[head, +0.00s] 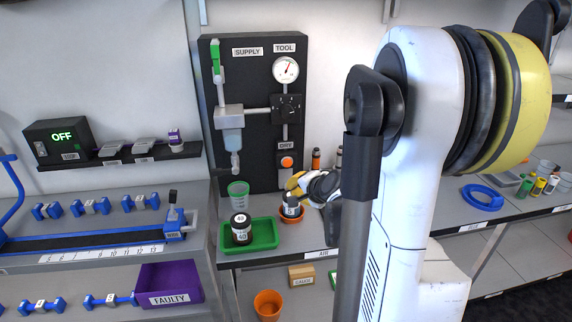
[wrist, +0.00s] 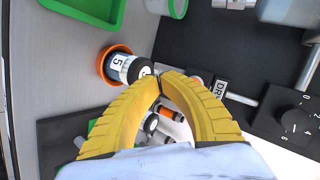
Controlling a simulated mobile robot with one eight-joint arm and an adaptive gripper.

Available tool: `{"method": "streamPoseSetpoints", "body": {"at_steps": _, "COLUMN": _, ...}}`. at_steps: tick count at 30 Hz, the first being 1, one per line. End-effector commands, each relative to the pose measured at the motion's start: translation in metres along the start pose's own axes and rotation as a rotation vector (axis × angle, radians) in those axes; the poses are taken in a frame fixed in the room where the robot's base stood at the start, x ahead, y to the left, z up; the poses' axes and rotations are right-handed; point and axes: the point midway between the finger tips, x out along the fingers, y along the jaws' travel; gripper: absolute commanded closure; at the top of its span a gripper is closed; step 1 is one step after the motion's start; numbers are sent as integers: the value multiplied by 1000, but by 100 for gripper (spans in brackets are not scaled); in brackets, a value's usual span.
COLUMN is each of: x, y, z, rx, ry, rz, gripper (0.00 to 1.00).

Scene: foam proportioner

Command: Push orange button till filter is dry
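The orange button (head: 287,162) sits under the DRY label on the black panel (head: 262,75). In the wrist view the DRY label (wrist: 220,89) shows beside a yellow finger, and the button is mostly or wholly hidden. The filter, a translucent bluish cylinder (head: 233,141), hangs from a grey block at the panel's left; whether it is wet inside is too small to tell. My gripper (head: 291,184) is just below the button, apart from it. In the wrist view its yellow fingertips (wrist: 160,80) meet, with nothing visible between them.
A black-and-white jar labelled 5 (wrist: 122,68) stands in an orange dish (wrist: 104,58) close to my fingertips. A green tray (head: 266,246) holds a dark jar (head: 241,228); a green cup (head: 238,194) stands behind it. Small orange-and-black cylinders (head: 316,158) stand right of the button.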

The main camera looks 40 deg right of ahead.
Motion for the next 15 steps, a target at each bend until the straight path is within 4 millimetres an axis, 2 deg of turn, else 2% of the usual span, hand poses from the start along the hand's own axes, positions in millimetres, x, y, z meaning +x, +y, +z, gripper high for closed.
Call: {"method": "streamPoseSetpoints", "body": {"at_steps": 15, "x": 51, "y": -27, "z": -27, "rx": -2, "ry": 0, "rz": 1, "gripper": 100}}
